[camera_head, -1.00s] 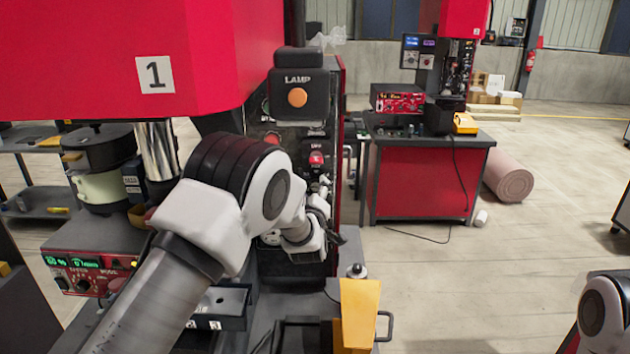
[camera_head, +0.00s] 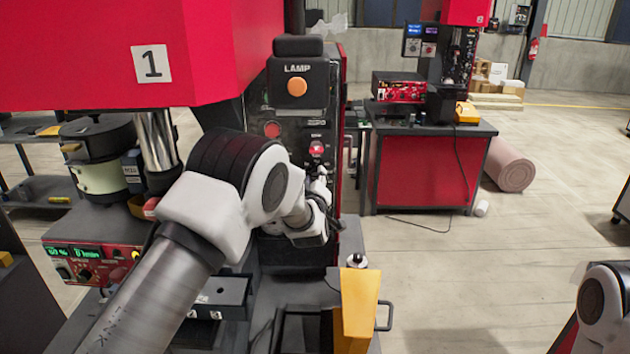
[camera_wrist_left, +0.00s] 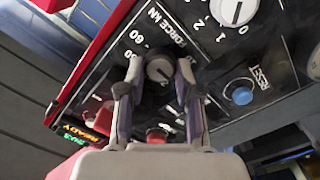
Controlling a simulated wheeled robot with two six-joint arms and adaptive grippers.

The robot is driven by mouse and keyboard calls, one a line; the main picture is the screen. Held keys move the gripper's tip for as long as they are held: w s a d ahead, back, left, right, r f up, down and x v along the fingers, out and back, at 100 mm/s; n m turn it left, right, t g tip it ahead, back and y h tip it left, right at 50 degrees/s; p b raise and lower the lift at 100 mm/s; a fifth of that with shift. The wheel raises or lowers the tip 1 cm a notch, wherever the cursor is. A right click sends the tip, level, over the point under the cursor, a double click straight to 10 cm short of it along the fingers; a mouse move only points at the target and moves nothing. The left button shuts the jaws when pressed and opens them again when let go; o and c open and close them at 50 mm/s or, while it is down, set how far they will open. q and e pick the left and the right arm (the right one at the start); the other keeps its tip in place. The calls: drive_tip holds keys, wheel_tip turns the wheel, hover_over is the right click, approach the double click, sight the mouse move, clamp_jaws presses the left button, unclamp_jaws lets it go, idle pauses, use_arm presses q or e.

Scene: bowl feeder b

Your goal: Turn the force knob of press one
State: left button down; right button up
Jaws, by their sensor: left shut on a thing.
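Press one (camera_head: 210,60) is the large red machine marked 1, on the left in the head view. The force knob (camera_wrist_left: 158,68) is a small dark round knob under the FORCE kN label in the wrist view. My left gripper (camera_wrist_left: 159,78) is shut on the force knob, one finger on each side. The knob's pointer is hard to make out. In the head view my left arm reaches up to the press's dark control panel (camera_head: 296,115), and my wrist hides the knob there.
In the wrist view, a white dial (camera_wrist_left: 232,10) and a blue RESET button (camera_wrist_left: 240,92) lie right of the knob. A red button (camera_wrist_left: 156,135) lies below. A yellow block (camera_head: 356,308) stands in front of the press.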

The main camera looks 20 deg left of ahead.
use_arm(q)
drive_tip(key=shift+f+m+b, duration=0.1)
drive_tip(key=shift+m+b, duration=1)
drive_tip(key=shift+m, duration=0.1)
drive_tip(key=shift+m+b, duration=0.5)
drive_tip(key=shift+m, duration=0.3)
drive_tip(key=shift+d+r+m+b, duration=0.15)
drive_tip(key=shift+m+b, duration=0.5)
drive_tip(key=shift+m, duration=1.45)
